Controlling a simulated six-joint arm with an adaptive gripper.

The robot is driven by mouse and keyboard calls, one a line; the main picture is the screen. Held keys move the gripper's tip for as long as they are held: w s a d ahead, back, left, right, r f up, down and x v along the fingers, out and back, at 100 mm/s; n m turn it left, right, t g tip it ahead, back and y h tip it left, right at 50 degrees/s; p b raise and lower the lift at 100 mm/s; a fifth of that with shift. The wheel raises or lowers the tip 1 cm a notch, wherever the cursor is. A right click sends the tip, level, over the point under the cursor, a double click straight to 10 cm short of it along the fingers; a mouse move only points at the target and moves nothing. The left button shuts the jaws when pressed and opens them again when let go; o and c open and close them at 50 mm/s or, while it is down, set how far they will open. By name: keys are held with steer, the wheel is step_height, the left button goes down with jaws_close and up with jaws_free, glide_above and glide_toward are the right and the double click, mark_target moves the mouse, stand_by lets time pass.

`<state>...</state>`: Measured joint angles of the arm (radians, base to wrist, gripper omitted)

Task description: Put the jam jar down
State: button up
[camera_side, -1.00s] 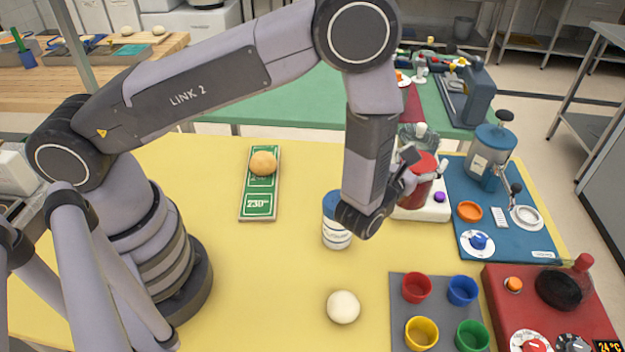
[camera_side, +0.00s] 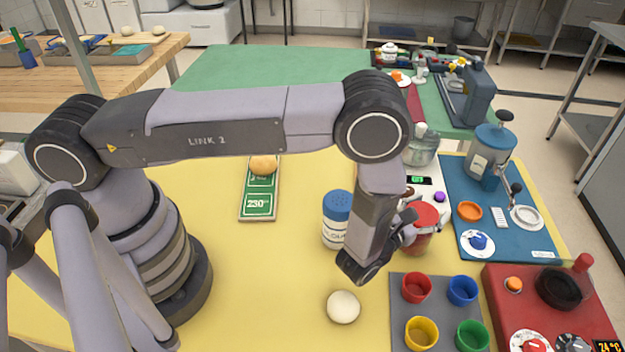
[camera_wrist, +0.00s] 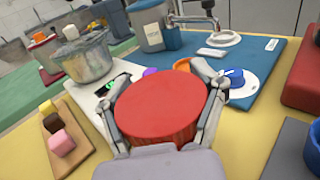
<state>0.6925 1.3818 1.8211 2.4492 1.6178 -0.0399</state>
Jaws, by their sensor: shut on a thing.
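The jam jar (camera_side: 420,236) is red, with a round red lid (camera_wrist: 158,107) that fills the middle of the wrist view. My gripper (camera_side: 416,217) is shut on it, one finger on each side in the wrist view. In the side view the jar is upright, in front of the white scale (camera_side: 426,207) and between the blue mat and the flour shaker. My wrist hides part of its left side. I cannot tell whether its base touches the yellow table (camera_side: 270,285).
A blue-lidded flour shaker (camera_side: 336,220) stands left of my wrist. A dough ball (camera_side: 343,307) and a grey tray of coloured cups (camera_side: 408,310) lie nearer the front. A blue mat (camera_side: 510,242) is right of the jar.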

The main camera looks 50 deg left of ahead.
steer(key=o, duration=1.2)
steer(key=shift+o, duration=0.2)
